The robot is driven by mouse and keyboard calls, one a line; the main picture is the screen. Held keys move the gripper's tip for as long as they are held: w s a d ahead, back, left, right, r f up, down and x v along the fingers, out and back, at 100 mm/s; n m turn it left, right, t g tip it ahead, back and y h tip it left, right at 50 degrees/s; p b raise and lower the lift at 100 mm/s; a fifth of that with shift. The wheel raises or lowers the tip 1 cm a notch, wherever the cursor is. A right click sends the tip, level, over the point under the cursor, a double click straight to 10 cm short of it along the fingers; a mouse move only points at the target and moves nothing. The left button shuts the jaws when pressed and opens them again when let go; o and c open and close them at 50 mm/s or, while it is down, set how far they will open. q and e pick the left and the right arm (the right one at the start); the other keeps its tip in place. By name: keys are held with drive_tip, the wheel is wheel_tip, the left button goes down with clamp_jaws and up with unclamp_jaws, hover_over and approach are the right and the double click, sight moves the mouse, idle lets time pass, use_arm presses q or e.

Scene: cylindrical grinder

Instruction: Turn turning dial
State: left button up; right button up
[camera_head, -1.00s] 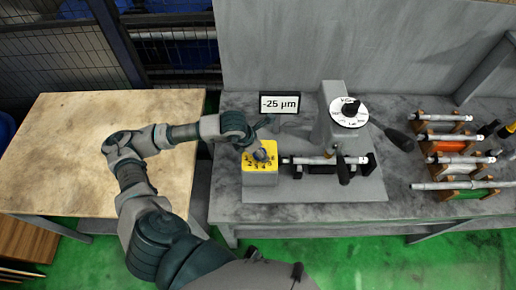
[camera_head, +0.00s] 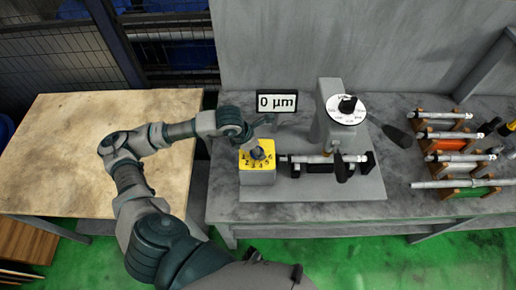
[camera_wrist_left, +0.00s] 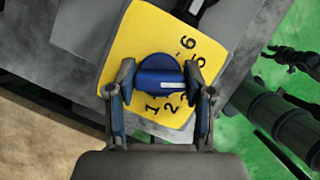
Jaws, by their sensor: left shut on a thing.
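A yellow numbered dial plate (camera_head: 257,163) sits on the front left of the grinder base and carries a round knob (camera_head: 257,153). In the left wrist view the knob (camera_wrist_left: 160,77) is blue with a white pointer line, and the plate (camera_wrist_left: 150,32) shows printed digits. My left gripper (camera_wrist_left: 160,85) is shut on the knob, one finger on each side. In the head view the left gripper (camera_head: 256,143) reaches the knob from above, its fingers partly hidden by my arm. My right gripper does not show.
A display (camera_head: 277,104) behind the dial reads 0 µm. The grinder (camera_head: 328,130) has a white round scale (camera_head: 346,109) and a dark lever (camera_head: 390,130). A workpiece (camera_head: 325,159) lies across the base. Racks with rods (camera_head: 455,158) stand at right. A wooden table (camera_head: 60,150) is clear.

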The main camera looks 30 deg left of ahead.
use_arm(q)
drive_tip(key=m+b, duration=0.1)
drive_tip(key=m+g+h+b, duration=0.1)
drive_tip(key=m, duration=0.1)
drive_tip(key=m+b, duration=0.1)
drive_tip(key=m, duration=0.1)
drive_tip(key=shift+f+g, duration=0.3)
drive_tip(key=shift+a+r+m+g+h+b, duration=0.1)
drive_tip(key=shift+m+g+h+b, duration=0.4)
drive_tip(key=shift+m, duration=0.9)
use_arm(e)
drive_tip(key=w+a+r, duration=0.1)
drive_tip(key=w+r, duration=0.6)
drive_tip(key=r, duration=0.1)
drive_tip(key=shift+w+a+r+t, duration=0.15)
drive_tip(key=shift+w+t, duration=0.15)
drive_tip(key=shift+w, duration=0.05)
use_arm(q)
drive_tip(key=o, duration=0.9)
drive_tip(key=shift+o, duration=1.1)
drive_tip(key=shift+a, duration=0.15)
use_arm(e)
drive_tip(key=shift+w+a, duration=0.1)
